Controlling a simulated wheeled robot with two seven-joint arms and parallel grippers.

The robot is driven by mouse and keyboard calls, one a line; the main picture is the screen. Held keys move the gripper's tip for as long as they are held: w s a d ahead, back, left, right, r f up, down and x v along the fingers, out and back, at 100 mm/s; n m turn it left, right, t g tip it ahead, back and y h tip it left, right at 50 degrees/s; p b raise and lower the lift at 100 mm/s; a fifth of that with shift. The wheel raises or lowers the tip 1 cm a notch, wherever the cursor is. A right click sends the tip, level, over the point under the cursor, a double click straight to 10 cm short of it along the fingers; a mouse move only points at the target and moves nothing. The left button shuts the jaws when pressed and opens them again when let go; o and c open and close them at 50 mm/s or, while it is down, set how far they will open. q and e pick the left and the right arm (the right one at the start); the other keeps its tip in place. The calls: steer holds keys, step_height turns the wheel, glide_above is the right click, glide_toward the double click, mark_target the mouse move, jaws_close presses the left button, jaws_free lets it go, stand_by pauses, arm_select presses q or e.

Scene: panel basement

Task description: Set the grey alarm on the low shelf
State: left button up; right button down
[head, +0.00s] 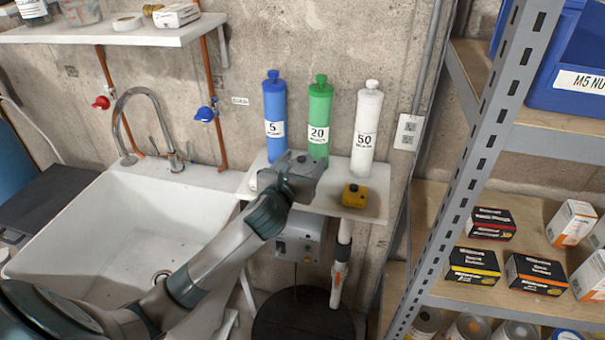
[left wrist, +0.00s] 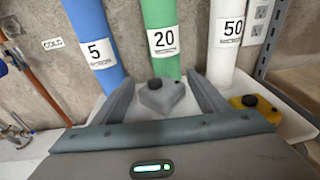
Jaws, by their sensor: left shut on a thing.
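The grey alarm (left wrist: 160,97), a small grey block with a dark round knob on top, sits between the fingers of my left gripper (left wrist: 162,85) in the left wrist view. In the head view my left gripper (head: 302,166) is shut on it over the low white shelf (head: 345,208), in front of the blue and green cylinders. The gripper largely hides the alarm there. I cannot tell whether the alarm touches the shelf. A yellow alarm (head: 355,195) with a dark knob stands on the shelf to the right. My right gripper is not in view.
Blue (head: 275,120), green (head: 319,125) and white (head: 366,130) cylinders stand along the back of the low shelf. A sink (head: 150,220) lies to the left. A metal rack (head: 490,140) with boxes rises at the right. A higher shelf (head: 130,35) is at the upper left.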

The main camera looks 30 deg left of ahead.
arm_select(q)
step_height(320, 180, down, 3)
steer(key=shift+f+p, duration=0.15)
steer(key=shift+p, duration=0.25)
steer(key=shift+f, duration=0.3)
steer(key=shift+f, duration=0.15)
steer(key=o, duration=1.1)
